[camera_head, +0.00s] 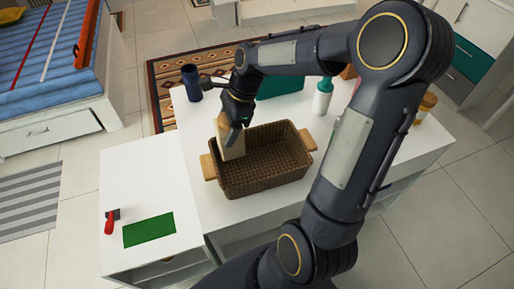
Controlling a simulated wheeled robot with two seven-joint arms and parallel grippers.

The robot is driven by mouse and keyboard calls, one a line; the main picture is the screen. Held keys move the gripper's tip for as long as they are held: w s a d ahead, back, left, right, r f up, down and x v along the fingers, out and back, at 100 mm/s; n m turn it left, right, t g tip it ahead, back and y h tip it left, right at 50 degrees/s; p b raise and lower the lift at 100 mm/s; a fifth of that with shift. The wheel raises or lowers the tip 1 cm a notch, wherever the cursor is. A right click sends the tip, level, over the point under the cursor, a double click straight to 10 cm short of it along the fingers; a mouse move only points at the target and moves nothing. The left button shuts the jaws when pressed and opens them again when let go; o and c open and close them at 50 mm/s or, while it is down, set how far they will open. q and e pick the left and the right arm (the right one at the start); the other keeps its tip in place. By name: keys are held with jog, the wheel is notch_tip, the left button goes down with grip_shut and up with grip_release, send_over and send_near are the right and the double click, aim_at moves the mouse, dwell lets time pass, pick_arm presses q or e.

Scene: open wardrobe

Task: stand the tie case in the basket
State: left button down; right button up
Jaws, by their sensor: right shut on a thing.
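The tie case (228,148) is a pale tan, narrow block held roughly upright at the left end of the basket. My right gripper (236,130) is shut on it from above, and its dark fingers cover part of it. The brown woven basket (262,184) has a tan wooden handle at each end and looks empty otherwise. The case's lower end is at the basket's left inside wall; I cannot tell whether it touches the bottom. My left gripper is not in view.
On the white table (405,160) stand a dark blue cup (192,84), a white bottle (321,103) with a teal top, a teal box (283,84) and an amber jar (426,106). A lower white top (140,180) holds a green mat (149,230) and a red-handled object (110,222).

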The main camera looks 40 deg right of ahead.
jog(key=s+d+f, duration=0.4)
jog(key=d+f, duration=0.3)
jog(key=f, duration=0.3)
jog(key=shift+s+d+f+p, duration=0.15)
jog(key=shift+d+f+p, duration=0.15)
jog(key=shift+f, duration=0.1)
jog(key=o, duration=1.1)
